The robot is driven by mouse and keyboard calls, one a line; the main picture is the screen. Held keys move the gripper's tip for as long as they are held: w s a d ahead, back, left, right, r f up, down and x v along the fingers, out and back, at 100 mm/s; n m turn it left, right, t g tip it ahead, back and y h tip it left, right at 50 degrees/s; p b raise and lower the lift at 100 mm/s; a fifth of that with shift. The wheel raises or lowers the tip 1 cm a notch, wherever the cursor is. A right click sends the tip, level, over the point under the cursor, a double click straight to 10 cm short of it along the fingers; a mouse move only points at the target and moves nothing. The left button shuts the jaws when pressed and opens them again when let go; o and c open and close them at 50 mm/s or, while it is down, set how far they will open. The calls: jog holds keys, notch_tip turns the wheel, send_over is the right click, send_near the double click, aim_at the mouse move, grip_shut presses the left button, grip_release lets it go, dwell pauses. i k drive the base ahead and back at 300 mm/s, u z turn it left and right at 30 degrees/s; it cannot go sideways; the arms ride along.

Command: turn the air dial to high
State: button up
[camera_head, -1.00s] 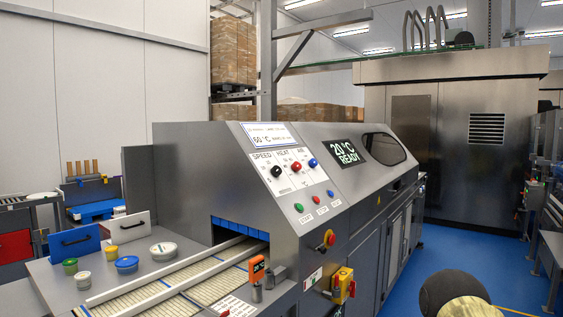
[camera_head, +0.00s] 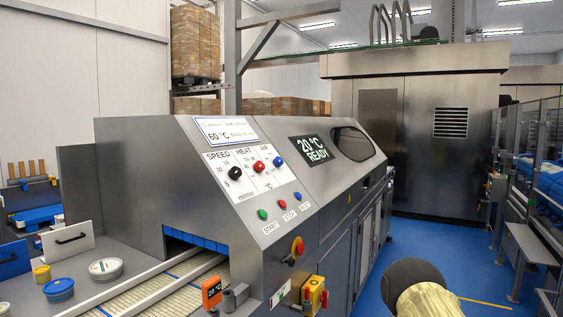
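The air dial is the blue knob (camera_head: 278,161) on the white panel of the grey machine (camera_head: 140,150), at the right end of a row of three knobs. The red HEAT knob (camera_head: 258,166) and the black SPEED knob (camera_head: 235,173) are to its left. The marks around the air dial are too small to read. My gripper is not seen in this view. A dark rounded shape with a pale yellowish part stands at the bottom right, well apart from the dial; I cannot tell what it is.
Green (camera_head: 263,214), red (camera_head: 283,205) and blue (camera_head: 298,196) buttons sit below the panel. A red-and-yellow switch (camera_head: 297,248) and a yellow box (camera_head: 313,294) stick out from the machine's front. A conveyor (camera_head: 150,300) runs out at lower left.

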aim_at(278, 161)
jog(key=k, duration=0.65)
jog(key=z, duration=0.6)
jog(key=i, duration=1.3)
jog(key=u, duration=0.8)
